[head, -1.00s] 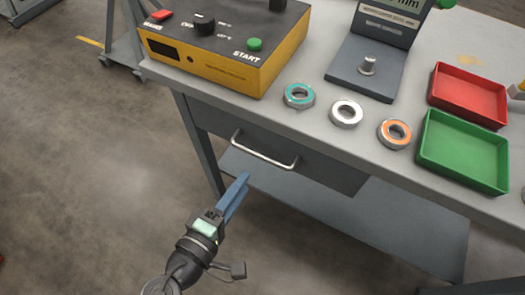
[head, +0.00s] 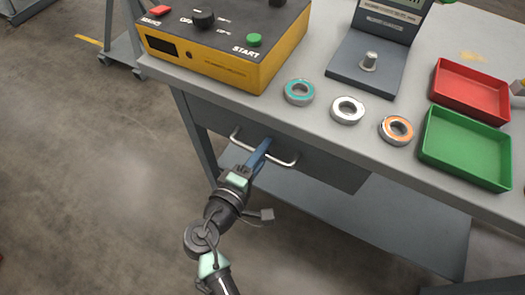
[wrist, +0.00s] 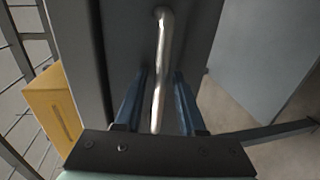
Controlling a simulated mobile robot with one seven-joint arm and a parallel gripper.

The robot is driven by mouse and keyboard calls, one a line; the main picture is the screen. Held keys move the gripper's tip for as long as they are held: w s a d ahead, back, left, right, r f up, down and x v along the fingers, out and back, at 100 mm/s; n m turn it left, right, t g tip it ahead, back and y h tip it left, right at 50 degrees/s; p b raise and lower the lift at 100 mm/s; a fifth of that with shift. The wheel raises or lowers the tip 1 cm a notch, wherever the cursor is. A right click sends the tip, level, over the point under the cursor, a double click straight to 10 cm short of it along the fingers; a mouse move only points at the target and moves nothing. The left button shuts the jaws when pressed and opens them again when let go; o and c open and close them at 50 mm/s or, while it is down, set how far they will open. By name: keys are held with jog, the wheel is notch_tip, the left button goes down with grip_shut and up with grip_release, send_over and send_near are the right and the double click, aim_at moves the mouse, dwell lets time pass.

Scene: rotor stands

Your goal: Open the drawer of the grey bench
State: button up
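The grey bench (head: 420,181) has a dark grey drawer (head: 325,170) under its top, flush with the frame as far as I can see. A silver bar handle (head: 283,162) runs across the drawer front. My gripper (head: 262,150) is at the middle of the handle. In the wrist view the handle (wrist: 162,60) passes between the two blue fingers of my gripper (wrist: 158,100), with a gap visible on both sides. The fingers are open. In the head view they partly hide the middle of the handle.
On the bench top stand a yellow control box (head: 215,65), a dark gauge stand (head: 365,75), several bearing rings (head: 348,110), a red tray (head: 470,90) and a green tray (head: 465,148). A lower shelf (head: 400,225) lies below the drawer. The floor to the left is clear.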

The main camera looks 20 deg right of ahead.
grip_shut()
dwell(1.2)
